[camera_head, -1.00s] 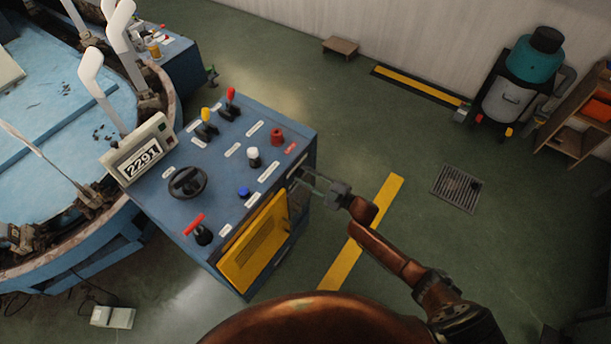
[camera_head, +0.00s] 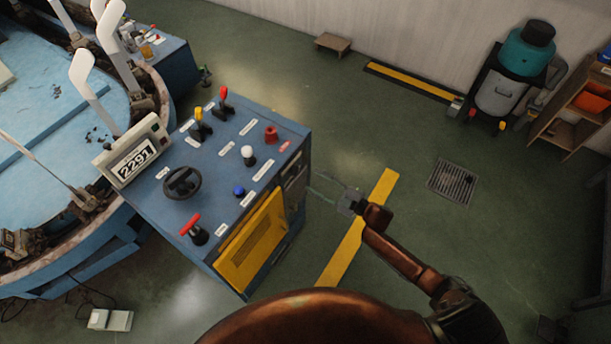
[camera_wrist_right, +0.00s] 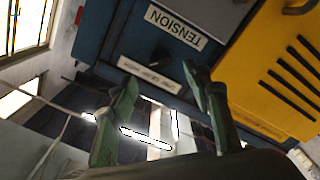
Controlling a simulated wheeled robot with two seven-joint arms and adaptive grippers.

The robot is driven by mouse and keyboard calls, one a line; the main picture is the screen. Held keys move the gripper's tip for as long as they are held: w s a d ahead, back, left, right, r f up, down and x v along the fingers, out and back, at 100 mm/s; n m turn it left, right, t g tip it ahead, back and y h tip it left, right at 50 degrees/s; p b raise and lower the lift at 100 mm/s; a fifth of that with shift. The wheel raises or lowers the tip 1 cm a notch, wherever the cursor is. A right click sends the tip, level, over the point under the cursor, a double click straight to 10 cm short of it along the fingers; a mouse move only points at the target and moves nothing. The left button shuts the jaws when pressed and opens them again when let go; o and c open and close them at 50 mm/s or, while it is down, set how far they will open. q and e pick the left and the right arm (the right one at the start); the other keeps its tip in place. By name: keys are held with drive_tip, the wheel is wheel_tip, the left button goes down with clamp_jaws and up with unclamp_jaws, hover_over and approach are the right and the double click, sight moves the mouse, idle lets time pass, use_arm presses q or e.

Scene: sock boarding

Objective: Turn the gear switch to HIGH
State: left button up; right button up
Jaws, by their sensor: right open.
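The blue control console (camera_head: 215,150) stands at centre left in the head view. Its near right side face carries a small dark knob (camera_wrist_right: 160,55) in the right wrist view, beside a white plate (camera_wrist_right: 150,72) whose small lettering is hard to read. I cannot tell for certain that this is the gear switch, nor its setting. A TENSION label (camera_wrist_right: 175,25) reads upside down above it. My right gripper (camera_head: 317,183) is open and empty, just off this side face. Its two green-lit fingers (camera_wrist_right: 163,80) spread below the knob, apart from it. My left gripper is out of view.
A yellow vented door (camera_head: 253,243) is on the console's front. Its top holds a black handwheel (camera_head: 182,183), red and yellow levers (camera_head: 198,125) and several buttons. Floor to the right is free, with a drain grate (camera_head: 452,185).

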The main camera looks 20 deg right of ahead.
drive_tip(key=v, duration=0.5)
drive_tip(key=shift+w, duration=0.1)
idle(0.3)
